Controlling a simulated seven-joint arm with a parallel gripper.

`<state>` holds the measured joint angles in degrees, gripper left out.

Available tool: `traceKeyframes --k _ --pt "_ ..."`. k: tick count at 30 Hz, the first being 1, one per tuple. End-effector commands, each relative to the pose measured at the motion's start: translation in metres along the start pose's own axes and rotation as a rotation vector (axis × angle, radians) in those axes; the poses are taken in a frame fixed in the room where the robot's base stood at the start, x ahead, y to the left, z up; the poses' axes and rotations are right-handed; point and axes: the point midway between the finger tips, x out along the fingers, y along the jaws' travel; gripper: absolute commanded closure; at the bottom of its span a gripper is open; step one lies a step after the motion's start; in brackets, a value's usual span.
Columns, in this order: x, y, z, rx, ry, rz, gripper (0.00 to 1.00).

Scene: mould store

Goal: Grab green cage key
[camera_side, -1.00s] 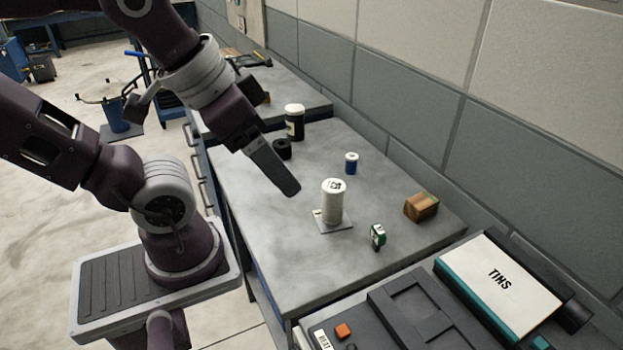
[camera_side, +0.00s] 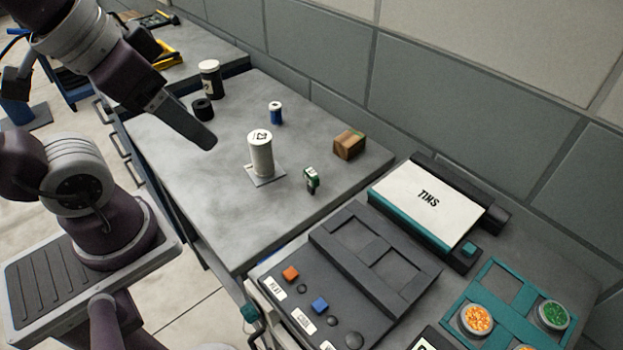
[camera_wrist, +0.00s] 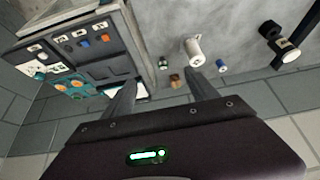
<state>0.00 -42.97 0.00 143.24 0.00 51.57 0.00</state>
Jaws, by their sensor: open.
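The green cage key appears to be the small green and white item (camera_side: 311,181) on the grey bench, right of the white cylinder (camera_side: 260,152); fine detail is too small to read. It also shows in the wrist view (camera_wrist: 164,63), small, beyond the fingertips. My gripper (camera_side: 210,142) is above the bench, left of the white cylinder and apart from the key. In the side view one finger hides the other. In the wrist view my gripper (camera_wrist: 164,78) has its two fingers spread with nothing between them.
The white cylinder stands on a small pale plate (camera_side: 279,174). A brown block (camera_side: 348,145), a blue-and-white pot (camera_side: 275,113), a black roll (camera_side: 202,109) and a dark jar (camera_side: 210,79) are on the bench.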

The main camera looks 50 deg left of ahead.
Motion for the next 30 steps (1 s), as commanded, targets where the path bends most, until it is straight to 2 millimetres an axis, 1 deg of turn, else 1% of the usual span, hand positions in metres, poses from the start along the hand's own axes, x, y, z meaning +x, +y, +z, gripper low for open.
traceKeyframes --k 1,3,13,14,17,20,21,23,24,26,27,29,30 --pt "0.000 0.000 0.000 0.000 0.000 0.000 0.44" --pt "0.000 0.000 0.000 0.000 0.000 0.000 0.58" --pt "0.001 0.000 -0.002 0.021 -0.016 -0.003 0.59" --pt "0.002 -0.001 -0.004 0.048 -0.037 -0.006 0.59" --pt "0.014 -0.003 -0.020 0.229 -0.172 -0.030 0.59" --pt "0.041 -0.002 -0.045 0.511 -0.357 -0.078 0.59" --pt "0.055 0.000 -0.054 0.628 -0.430 -0.101 0.59" --pt "0.080 0.005 -0.067 0.804 -0.536 -0.141 0.59" --pt "0.098 0.011 -0.074 0.922 -0.606 -0.170 0.59" --pt "0.128 0.020 -0.082 1.099 -0.707 -0.220 0.59" --pt "0.149 0.028 -0.086 1.216 -0.772 -0.257 0.59" --pt "0.179 0.041 -0.088 1.381 -0.863 -0.318 0.59" --pt "0.198 0.049 -0.087 1.479 -0.917 -0.359 0.59"
